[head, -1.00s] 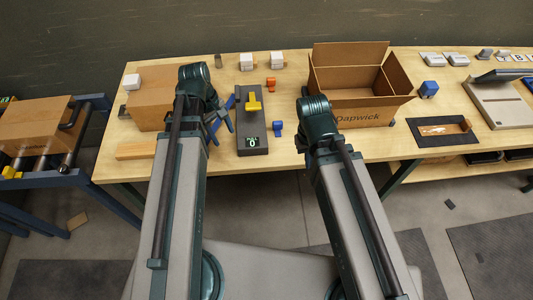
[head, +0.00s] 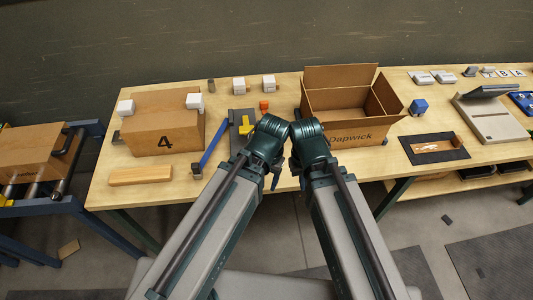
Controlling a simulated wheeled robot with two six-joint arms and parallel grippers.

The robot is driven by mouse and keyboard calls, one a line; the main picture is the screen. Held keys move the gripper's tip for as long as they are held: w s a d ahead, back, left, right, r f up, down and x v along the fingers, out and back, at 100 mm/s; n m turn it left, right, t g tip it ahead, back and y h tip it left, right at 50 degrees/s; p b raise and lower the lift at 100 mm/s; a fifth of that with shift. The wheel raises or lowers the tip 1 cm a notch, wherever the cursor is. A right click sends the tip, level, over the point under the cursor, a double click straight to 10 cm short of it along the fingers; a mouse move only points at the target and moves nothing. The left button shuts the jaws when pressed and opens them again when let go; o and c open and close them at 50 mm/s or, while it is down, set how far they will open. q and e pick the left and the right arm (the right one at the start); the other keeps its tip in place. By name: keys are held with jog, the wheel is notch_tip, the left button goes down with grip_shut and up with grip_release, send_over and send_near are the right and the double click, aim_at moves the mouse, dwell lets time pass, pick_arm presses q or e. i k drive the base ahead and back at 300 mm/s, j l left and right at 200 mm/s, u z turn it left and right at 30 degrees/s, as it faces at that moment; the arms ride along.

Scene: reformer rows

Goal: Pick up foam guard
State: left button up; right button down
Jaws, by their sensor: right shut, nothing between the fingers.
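White blocks that look like foam guards sit in two places. One (head: 126,107) is on the left top corner of the cardboard box marked 4 (head: 150,135), and another (head: 194,101) is on its right top corner. Two more, a left one (head: 239,85) and a right one (head: 268,82), stand at the back of the table. My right gripper (head: 301,181) is at the table's front edge, shut and empty, in front of the open carton. My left gripper (head: 274,180) is close beside it, mostly hidden by its own wrist, and its jaws are unclear. Both are well away from the white blocks.
An open carton (head: 350,138) stands right of centre. A blue bar (head: 210,148), a dark plate with a yellow handle (head: 244,127) and an orange piece (head: 264,105) lie left of it. A wooden block (head: 140,175) lies front left. Bare tabletop surrounds the wooden block.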

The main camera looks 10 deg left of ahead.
aim_at(124, 108)
jog(key=u, duration=1.4)
jog(key=j+z, duration=0.1)
jog(key=z, duration=0.3)
jog(key=j+z, duration=0.15)
jog(key=z, duration=0.25)
jog(key=j+z, duration=0.1)
jog(key=z, duration=0.35)
jog(key=j+z, duration=0.15)
jog(key=z, duration=0.25)
jog(key=k+j+z, duration=0.3)
jog(key=j, duration=0.2)
jog(key=k+j+z, duration=0.1)
jog(key=j+z, duration=0.2)
jog(key=j, duration=0.2)
jog(key=k+j+z, duration=0.35)
jog(key=k+j, duration=0.55)
jog(key=j, duration=0.25)
